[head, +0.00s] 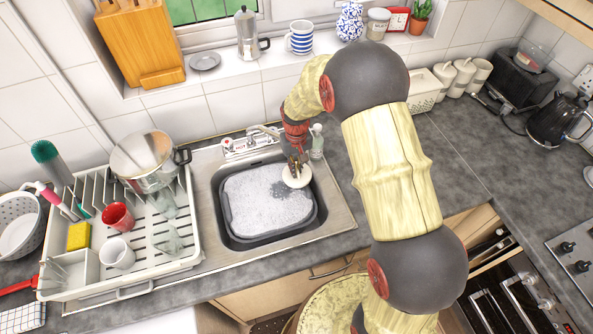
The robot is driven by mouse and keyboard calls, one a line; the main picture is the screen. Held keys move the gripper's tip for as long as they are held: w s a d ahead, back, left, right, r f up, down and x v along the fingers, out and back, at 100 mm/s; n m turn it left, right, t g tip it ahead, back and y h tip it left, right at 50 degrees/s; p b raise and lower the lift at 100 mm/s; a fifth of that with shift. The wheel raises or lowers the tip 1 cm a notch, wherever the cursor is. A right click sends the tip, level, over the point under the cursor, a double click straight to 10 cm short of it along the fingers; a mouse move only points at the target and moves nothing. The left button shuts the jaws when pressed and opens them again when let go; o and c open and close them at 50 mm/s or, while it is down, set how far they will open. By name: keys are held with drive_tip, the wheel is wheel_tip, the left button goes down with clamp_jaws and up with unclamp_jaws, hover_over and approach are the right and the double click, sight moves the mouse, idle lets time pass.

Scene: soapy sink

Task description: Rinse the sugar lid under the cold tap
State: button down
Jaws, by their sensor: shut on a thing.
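My gripper (296,160) reaches down over the right back part of the sink. It is shut on a small round white lid (297,177), which hangs above the foam. The fingers partly hide the lid's upper edge. The tap (250,143) stands at the back rim of the sink, left of my gripper. I cannot tell whether water runs from it. The sink (335,215) holds a dark basin (228,222) filled with white suds, with a darker gap in the foam just left of the lid.
A dish rack (190,262) with a red mug (118,216), a white mug (117,253) and a steel pot (150,160) stands left of the sink. A clear bottle (317,142) stands close behind my gripper. The windowsill holds a moka pot (247,35) and several jars. The right counter (455,165) has free room.

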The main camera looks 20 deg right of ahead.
drive_tip(key=s+a, duration=0.1)
drive_tip(key=s, duration=0.5)
drive_tip(key=shift+s+a+p, duration=0.15)
drive_tip(key=shift+s+p, duration=0.1)
drive_tip(key=shift+p, duration=0.05)
idle(1.4)
drive_tip(key=s+r+p, duration=0.3)
drive_tip(key=s+r, duration=0.1)
drive_tip(key=s, duration=0.1)
drive_tip(key=shift+a, duration=0.45)
idle(0.4)
